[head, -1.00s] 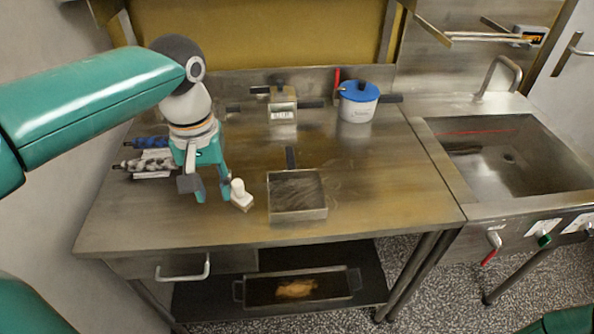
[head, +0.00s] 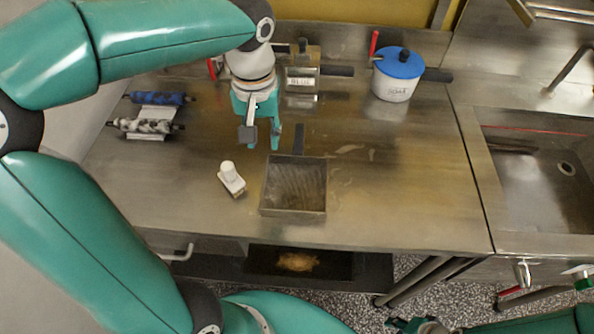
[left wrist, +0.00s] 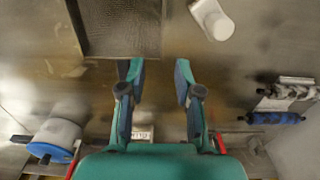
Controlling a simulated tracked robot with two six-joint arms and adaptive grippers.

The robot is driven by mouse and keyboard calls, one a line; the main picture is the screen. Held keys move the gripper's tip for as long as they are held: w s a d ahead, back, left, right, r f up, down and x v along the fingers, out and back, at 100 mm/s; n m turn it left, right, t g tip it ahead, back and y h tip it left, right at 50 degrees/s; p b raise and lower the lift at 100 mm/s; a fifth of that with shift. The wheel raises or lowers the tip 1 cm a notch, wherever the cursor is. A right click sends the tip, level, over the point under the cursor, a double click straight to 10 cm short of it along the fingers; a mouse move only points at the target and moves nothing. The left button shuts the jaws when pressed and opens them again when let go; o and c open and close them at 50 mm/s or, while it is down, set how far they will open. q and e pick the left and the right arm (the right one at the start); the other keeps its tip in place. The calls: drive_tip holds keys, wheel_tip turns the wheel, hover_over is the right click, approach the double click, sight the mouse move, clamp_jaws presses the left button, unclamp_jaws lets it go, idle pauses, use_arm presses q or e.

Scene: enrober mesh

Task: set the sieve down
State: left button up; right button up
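The sieve (head: 294,185), a square grey metal frame with mesh and a short dark handle (head: 300,138) pointing to the back, appears to lie flat on the steel table. My left gripper (head: 262,138) is open and empty, pointing down just left of the handle in the head view. In the left wrist view the sieve (left wrist: 120,28) shows at the top, and my left gripper's fingers (left wrist: 158,72) are apart with nothing between them. The handle is mostly hidden there. Part of my right gripper (head: 418,326) shows at the bottom edge; its fingers are not clear.
A white knobbed object (head: 231,180) lies left of the sieve. Two rollers (head: 148,112) lie at the left. A labelled metal box (head: 302,78) and a blue-lidded pot (head: 396,82) stand at the back. A sink (head: 540,180) is right. The table's right front is clear.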

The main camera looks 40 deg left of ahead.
use_arm(q)
hover_over(265, 166)
wheel_tip(265, 166, down, 5)
drive_tip(key=shift+w+d+r, duration=0.1)
drive_tip(key=shift+d+r, duration=0.05)
drive_tip(key=shift+r, duration=0.05)
drive_tip(key=shift+f, duration=2.9)
clamp_jaws()
